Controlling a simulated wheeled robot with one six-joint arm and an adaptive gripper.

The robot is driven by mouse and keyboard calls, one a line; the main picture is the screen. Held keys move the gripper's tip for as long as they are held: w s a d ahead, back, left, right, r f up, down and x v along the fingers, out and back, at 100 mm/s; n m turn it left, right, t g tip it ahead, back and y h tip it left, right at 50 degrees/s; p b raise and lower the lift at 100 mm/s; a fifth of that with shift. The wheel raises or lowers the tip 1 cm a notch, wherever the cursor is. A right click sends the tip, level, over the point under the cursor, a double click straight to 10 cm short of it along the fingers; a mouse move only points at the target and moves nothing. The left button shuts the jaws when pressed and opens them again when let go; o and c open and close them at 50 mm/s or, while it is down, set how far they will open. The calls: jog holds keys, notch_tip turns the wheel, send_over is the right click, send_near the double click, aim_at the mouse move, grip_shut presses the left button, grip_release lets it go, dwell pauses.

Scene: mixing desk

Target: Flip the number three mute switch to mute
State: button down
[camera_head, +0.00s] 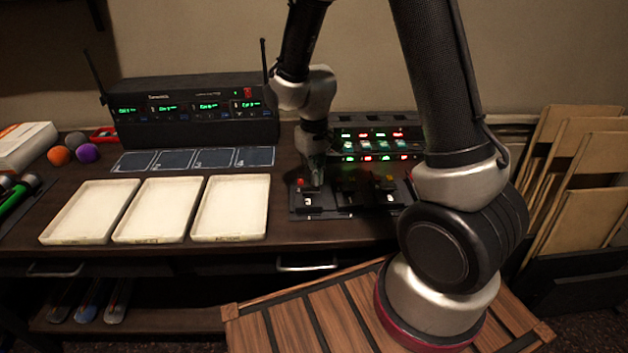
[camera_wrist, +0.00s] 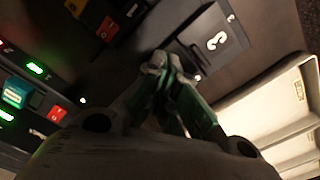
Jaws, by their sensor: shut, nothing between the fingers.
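The number three mute switch is a black unit (camera_head: 308,202) with a white "3" at the left end of the row of switch units on the desk. In the wrist view its numbered plate (camera_wrist: 217,40) is at upper right. My gripper (camera_head: 316,178) points down over the back part of this unit, near a small red-orange light (camera_head: 300,182). In the wrist view the gripper's fingertips (camera_wrist: 165,62) are together, beside the plate's edge, with nothing held. I cannot tell whether they touch the switch, and its lever position is not clear.
Neighbouring switch units (camera_head: 386,190) stand close on the right. A mixer panel (camera_head: 375,142) with lit red and green buttons is behind. White trays (camera_head: 230,207) lie to the left, and a black wireless receiver (camera_head: 195,110) with antennas stands at the back left.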

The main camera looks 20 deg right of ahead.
jog(key=shift+f, duration=0.25)
jog(key=shift+r, duration=3.55)
jog(key=s+d+r+m+t, duration=0.1)
jog(key=s+d+r+t, duration=0.1)
jog(key=s+d+r, duration=0.4)
jog(key=s+d+r+m+t, duration=0.1)
jog(key=s+d+r, duration=0.5)
jog(key=s+r, duration=0.6)
jog(key=shift+s+r+m+t, duration=0.35)
jog(key=shift+s+t, duration=0.35)
jog(key=shift+s, duration=0.5)
